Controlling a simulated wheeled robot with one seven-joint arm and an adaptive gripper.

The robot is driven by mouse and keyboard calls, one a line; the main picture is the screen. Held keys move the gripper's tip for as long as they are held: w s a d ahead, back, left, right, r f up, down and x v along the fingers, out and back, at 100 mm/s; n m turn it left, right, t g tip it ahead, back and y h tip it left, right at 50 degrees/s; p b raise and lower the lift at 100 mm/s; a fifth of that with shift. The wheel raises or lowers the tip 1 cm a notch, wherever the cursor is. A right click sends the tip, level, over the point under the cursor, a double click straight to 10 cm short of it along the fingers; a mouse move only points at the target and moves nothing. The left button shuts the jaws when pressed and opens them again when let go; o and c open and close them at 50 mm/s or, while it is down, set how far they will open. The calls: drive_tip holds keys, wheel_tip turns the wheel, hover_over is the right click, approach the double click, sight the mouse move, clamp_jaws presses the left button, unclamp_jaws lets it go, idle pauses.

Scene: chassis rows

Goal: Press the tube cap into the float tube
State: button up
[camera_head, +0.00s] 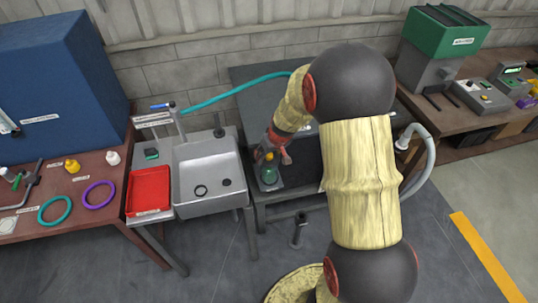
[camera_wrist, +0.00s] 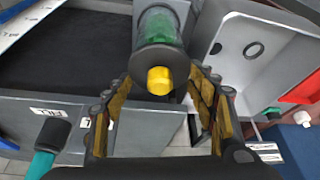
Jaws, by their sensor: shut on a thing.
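The float tube (camera_wrist: 158,25) is a clear cylinder with green inside, standing upright on the grey bench. It also shows in the head view as a small green cylinder (camera_head: 268,174) below my gripper. The tube cap (camera_wrist: 159,80) shows as a dark round disc with a yellow knob, at the near end of the tube. In the head view my gripper (camera_head: 270,155) is partly hidden.
A grey sink (camera_head: 205,200) and a red tray (camera_head: 148,190) stand left of the tube. A teal hose (camera_head: 235,92) runs behind. A dark recess (camera_wrist: 70,50) lies beside the tube. A green-topped machine (camera_head: 440,45) stands at the right.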

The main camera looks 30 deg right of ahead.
drive_tip(key=shift+f+b, duration=1.2)
drive_tip(key=shift+b, duration=0.05)
drive_tip(key=o, duration=1.3)
drive_tip(key=shift+c, duration=0.2)
drive_tip(key=shift+r, duration=0.1)
drive_tip(key=v, duration=1.1)
drive_tip(key=shift+r, duration=0.4)
drive_tip(key=shift+s, duration=0.1)
